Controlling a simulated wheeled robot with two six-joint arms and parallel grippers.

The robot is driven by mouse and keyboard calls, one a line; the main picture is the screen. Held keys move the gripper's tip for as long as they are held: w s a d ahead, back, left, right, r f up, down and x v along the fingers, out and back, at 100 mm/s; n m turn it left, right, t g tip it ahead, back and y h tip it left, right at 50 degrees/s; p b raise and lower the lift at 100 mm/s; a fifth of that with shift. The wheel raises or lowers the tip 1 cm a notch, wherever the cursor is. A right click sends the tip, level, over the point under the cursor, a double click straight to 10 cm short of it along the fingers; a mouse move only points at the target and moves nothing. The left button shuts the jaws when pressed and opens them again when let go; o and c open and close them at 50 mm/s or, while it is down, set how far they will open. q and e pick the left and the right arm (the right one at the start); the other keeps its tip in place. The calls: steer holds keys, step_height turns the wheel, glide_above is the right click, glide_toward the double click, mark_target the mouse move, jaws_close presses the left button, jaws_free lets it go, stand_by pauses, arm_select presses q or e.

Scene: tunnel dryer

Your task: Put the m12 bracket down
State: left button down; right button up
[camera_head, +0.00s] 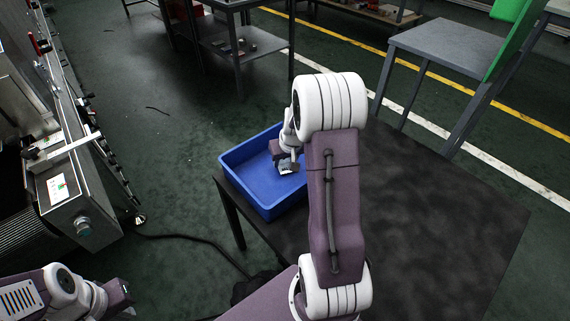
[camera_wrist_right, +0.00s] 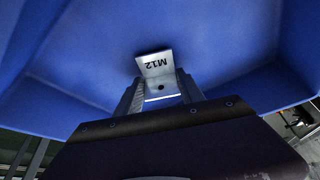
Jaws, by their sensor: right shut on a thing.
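The m12 bracket (camera_wrist_right: 155,66) is a small bent grey metal plate with "M12" on one face and a dark hole in the other. It also shows in the head view (camera_head: 286,170). My right gripper (camera_wrist_right: 157,91) is shut on it, with a finger on each side. The gripper and bracket are inside the blue bin (camera_head: 236,176), over its floor. I cannot tell whether the bracket touches the floor. My right arm hides part of the bin. The left arm shows at the lower left of the head view, but its gripper's fingers cannot be made out.
The bin stands on the left end of a dark table (camera_head: 440,215), whose right part is bare. A metal machine (camera_head: 70,190) stands at the left. A grey shelf (camera_head: 243,43) with small parts and another grey table (camera_head: 447,45) stand behind.

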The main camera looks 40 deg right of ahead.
steer(key=shift+f, duration=0.35)
steer(key=o, duration=1.4)
steer(key=shift+o, duration=0.2)
steer(key=p+v, duration=0.5)
steer(key=v, duration=0.7)
steer(key=shift+r, duration=0.25)
